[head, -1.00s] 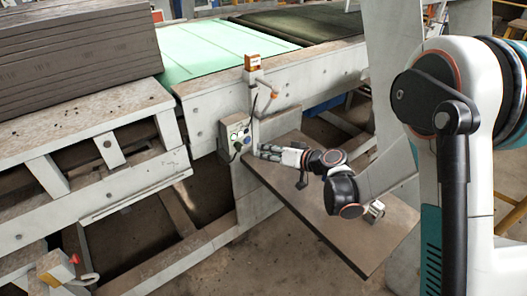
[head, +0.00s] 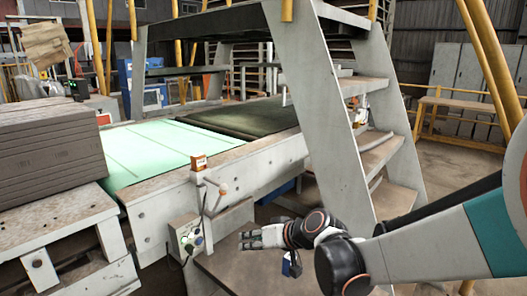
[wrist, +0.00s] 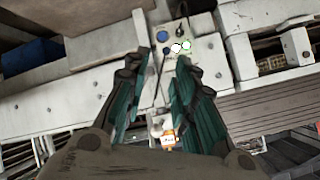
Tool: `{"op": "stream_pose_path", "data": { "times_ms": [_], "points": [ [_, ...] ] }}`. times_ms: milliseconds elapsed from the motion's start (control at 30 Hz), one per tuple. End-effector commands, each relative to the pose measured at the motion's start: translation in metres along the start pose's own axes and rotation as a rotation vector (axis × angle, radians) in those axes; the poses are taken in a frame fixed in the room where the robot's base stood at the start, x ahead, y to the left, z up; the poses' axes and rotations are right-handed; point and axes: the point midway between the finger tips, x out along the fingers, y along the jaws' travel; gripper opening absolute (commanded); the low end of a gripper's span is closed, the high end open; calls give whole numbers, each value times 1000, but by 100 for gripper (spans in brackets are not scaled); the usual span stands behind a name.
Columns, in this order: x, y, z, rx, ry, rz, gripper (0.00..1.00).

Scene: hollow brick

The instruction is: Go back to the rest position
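My gripper (head: 243,240) is at the end of my arm in the lower middle of the head view, pointing left. In the wrist view my gripper (wrist: 163,62) shows two dark teal fingers with a gap between them, open and empty. The grey control box (head: 187,238) with buttons is left of the gripper, apart from it in the head view. In the wrist view the control box (wrist: 190,48) shows beyond the fingertips.
A brown panel (head: 232,272) lies below my gripper. The conveyor with a green belt (head: 150,150) runs behind the control box. A small orange box (head: 198,162) tops a post. Grey metal stairs (head: 325,110) stand close behind my arm. Grey slabs (head: 45,160) are stacked at left.

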Motion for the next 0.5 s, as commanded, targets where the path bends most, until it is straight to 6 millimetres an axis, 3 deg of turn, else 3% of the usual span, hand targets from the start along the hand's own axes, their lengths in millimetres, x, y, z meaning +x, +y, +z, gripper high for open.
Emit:
{"op": "stream_pose_path", "data": {
  "times_ms": [33,267,500],
  "points": [
    [-18,1,2,5,-10,30,25],
    [-90,7,21,29,-60,172,25],
    [-162,15,55,57,-100,328,25]
  ]
}}
